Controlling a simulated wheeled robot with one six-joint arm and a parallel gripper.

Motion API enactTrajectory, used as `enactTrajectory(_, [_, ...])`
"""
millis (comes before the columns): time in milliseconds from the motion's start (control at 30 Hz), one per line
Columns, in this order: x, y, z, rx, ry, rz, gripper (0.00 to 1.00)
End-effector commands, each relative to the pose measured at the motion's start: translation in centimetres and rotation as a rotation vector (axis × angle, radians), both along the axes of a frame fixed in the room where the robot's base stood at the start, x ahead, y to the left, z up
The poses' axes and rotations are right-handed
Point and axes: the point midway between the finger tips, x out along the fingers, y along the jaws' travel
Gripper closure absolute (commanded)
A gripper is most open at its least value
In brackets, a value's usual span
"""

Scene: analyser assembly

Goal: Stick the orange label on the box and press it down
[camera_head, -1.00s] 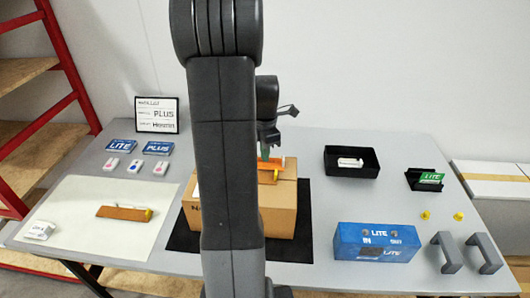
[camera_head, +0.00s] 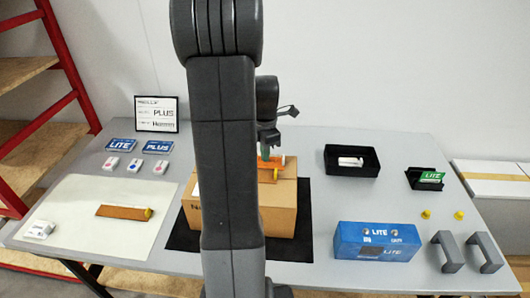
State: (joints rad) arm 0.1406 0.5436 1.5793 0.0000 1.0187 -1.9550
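The brown cardboard box (camera_head: 282,207) stands on a black mat (camera_head: 304,244) in the middle of the table, its left part hidden behind my arm. An orange piece, which looks like the orange label (camera_head: 276,164), is at the top of the box under my gripper (camera_head: 266,155). A second orange-brown patch (camera_head: 267,176) shows just in front of it. My gripper points down at the box top. Its fingertips are small and partly hidden, so I cannot tell whether they are open or shut, or whether the label lies flat.
A white sheet (camera_head: 75,220) with an orange-brown strip (camera_head: 124,212) lies at left. A black tray (camera_head: 336,170), a blue LITE box (camera_head: 376,241) and two grey handles (camera_head: 484,252) are at right. A sign (camera_head: 156,114) stands at back left.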

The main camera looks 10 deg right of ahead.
Motion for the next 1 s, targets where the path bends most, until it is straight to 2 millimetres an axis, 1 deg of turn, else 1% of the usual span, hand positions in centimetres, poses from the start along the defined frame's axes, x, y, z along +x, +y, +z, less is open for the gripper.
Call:
enactTrajectory(800, [0.00,0.00,-1.05,0.000,0.000,0.000,1.00])
enactTrajectory(1000, [0.00,0.00,-1.03,0.000,0.000,0.000,1.00])
